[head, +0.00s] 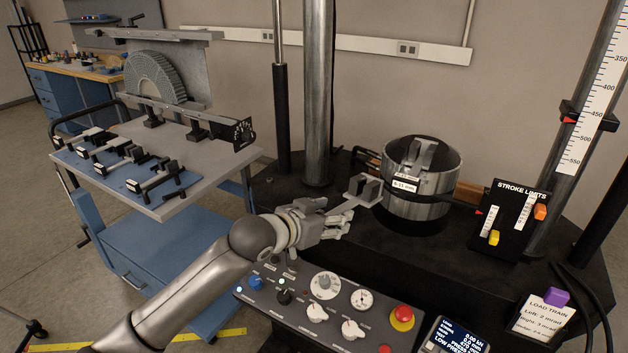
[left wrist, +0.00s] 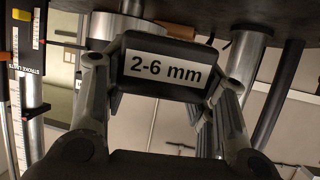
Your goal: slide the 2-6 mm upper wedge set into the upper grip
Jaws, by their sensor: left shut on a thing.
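My left gripper (head: 333,216) is shut on a wedge set (head: 364,189) and holds it out beyond the fingers, above the black machine table. In the left wrist view, a dark block with a white "2-6 mm" label (left wrist: 165,68) sits between the left gripper's fingers (left wrist: 162,80). The wedge set is just left of a round metal grip (head: 420,197) on the table, apart from it as far as I can tell. That grip holds grey wedges and carries a white label. I cannot make out the upper grip in either view. My right gripper is not in view.
A stroke limits panel (head: 512,222) stands right of the round grip. A thick steel column (head: 318,90) rises behind the wedge set. A control panel (head: 330,302) lies in front. A cart (head: 215,165) at left carries several tools on a blue mat (head: 122,178).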

